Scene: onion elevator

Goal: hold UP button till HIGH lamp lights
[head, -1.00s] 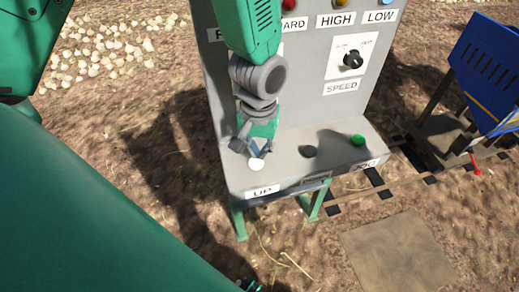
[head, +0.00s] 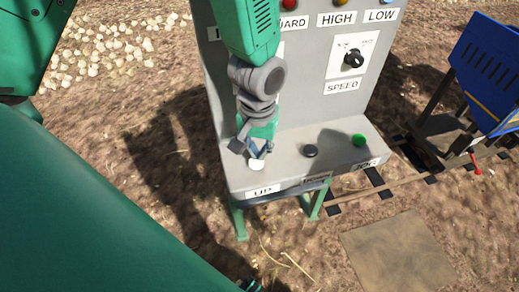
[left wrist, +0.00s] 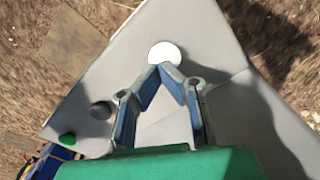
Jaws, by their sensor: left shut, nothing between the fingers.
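The grey control panel (head: 290,160) has a ledge with a white UP button (head: 257,164), above the UP label (head: 263,191). My left gripper (head: 258,155) is shut and empty, with its fingertips at the white button. The left wrist view shows the fingertips (left wrist: 167,68) at the edge of the white button (left wrist: 165,53); I cannot tell whether it is pressed. The HIGH label (head: 336,19) is on the upright face, under an amber lamp (head: 341,3) cut by the top edge. Whether that lamp is lit is unclear. My right gripper is not clearly in view.
A black button (head: 311,150) and a green button (head: 359,140) sit further right on the ledge. A SPEED knob (head: 353,59) is on the upright face. A blue cart (head: 487,75) stands on rails at the right. Pale onions (head: 95,45) lie on the ground at upper left.

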